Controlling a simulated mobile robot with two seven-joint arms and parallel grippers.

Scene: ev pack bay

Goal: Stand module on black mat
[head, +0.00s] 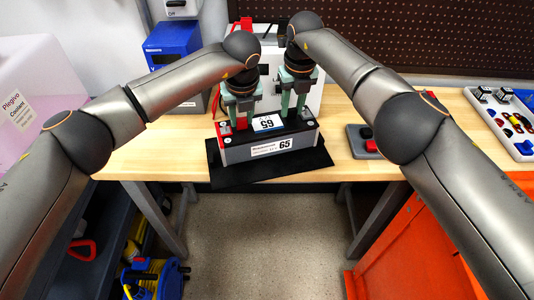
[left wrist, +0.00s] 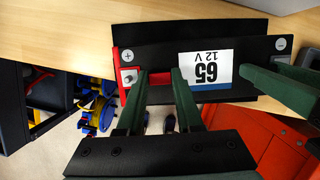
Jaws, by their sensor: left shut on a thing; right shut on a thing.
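My left gripper (head: 241,119) is shut on the module's left part. My right gripper (head: 289,108) is shut on its right part. The left wrist view shows the module's top (left wrist: 150,55), the left gripper's green fingers (left wrist: 160,78) and the mat (left wrist: 190,32) behind. The exact grip points are partly hidden.
A white case stands close behind the module, with a blue box (head: 172,42) at back left. A grey block with a red part (head: 369,142) lies right of the mat. A parts tray (head: 503,125) is far right. The bench's front edge runs close by the mat.

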